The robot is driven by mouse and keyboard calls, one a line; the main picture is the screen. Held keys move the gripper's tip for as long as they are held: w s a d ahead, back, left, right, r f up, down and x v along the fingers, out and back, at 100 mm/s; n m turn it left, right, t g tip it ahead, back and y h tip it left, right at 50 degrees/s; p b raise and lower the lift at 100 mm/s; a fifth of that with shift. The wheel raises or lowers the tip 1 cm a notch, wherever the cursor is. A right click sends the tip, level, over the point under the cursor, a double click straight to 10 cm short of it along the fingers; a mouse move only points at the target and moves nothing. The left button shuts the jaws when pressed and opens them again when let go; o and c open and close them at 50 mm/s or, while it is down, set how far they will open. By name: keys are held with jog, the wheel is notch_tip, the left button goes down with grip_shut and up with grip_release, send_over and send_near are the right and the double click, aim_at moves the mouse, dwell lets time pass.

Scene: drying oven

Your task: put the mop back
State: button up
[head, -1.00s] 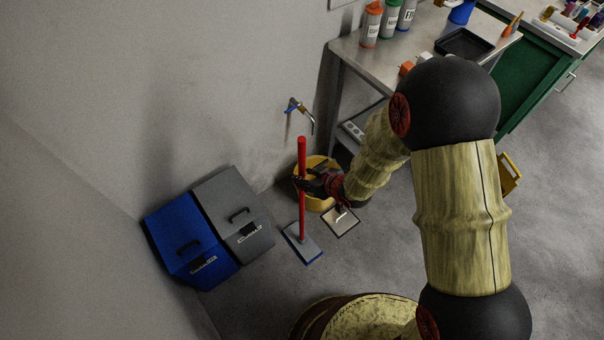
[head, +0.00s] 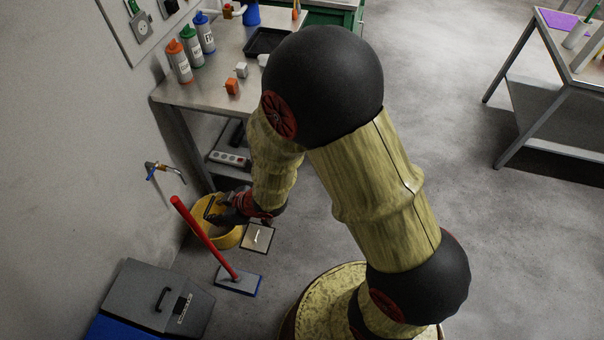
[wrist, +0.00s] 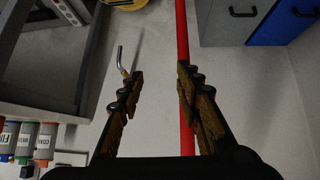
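The mop has a red handle (head: 207,239) and a flat grey and blue head (head: 239,281) that rests on the floor. It stands in front of the wall; I cannot tell whether the handle touches the wall. My gripper (head: 208,208) is just right of the upper handle in the head view, over the yellow bucket (head: 231,239).
A grey bin (head: 135,297) and a blue bin (head: 105,329) stand left of the mop. A square plate (head: 257,237) lies beside the bucket. A metal table (head: 215,95) with bottles stands behind. Open floor lies to the right.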

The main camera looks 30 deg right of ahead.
jog(key=d+r+m+t+h, duration=0.1)
jog(key=d+r+m+h, duration=0.5)
jog(key=d+r, duration=1.3)
jog(key=s+d+r+m+g, duration=0.1)
jog(key=s+r, duration=0.4)
jog(key=s, duration=0.4)
jog(key=s+d+r+m, duration=0.2)
jog(key=s+r, duration=0.3)
jog(key=s, duration=0.4)
jog(key=shift+r+g, duration=0.25)
jog(key=shift+g, duration=0.15)
